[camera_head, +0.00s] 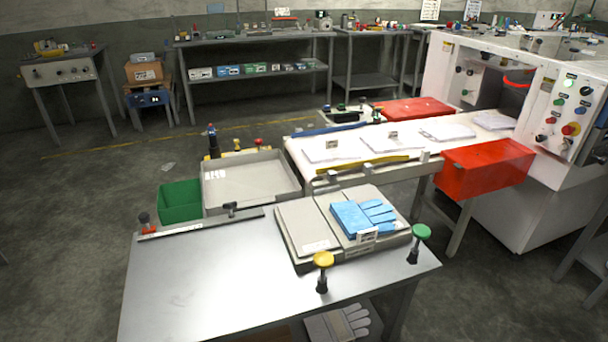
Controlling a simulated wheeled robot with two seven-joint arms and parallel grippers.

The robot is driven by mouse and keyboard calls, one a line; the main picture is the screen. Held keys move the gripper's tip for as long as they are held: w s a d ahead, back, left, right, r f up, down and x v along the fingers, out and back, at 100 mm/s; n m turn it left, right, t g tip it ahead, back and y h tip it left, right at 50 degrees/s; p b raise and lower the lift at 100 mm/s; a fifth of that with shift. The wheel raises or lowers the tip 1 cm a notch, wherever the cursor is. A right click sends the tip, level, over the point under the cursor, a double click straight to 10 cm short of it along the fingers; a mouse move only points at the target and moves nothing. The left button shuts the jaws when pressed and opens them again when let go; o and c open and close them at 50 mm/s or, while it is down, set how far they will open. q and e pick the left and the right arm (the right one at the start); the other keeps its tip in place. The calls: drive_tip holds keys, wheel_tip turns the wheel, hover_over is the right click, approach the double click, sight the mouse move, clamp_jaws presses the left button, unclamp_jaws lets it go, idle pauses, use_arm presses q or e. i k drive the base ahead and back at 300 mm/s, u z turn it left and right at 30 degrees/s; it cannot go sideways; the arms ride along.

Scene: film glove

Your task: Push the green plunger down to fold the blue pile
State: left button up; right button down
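The green plunger (421,232) stands upright at the right front corner of the metal table, its round green cap on a black stem. A yellow-capped plunger (323,260) stands at the table's front edge, to its left. The blue pile (365,218) of gloves lies flat on the right half of a grey folding board (303,228), fingers toward the right, with a white tag at its front. Neither of my grippers shows in the head view.
The metal table (205,276) is bare on its left. A grey tray (248,184) and green bin (180,201) stand behind it. A white conveyor (350,154) with white piles leads to a white machine (545,95); a red box (487,169) hangs at its side.

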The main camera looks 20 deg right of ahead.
sight(420, 231)
drive_tip(key=z, duration=1.35)
drive_tip(key=k, duration=0.5)
drive_tip(key=z, duration=0.3)
drive_tip(key=i, duration=1)
drive_tip(key=u, duration=0.45)
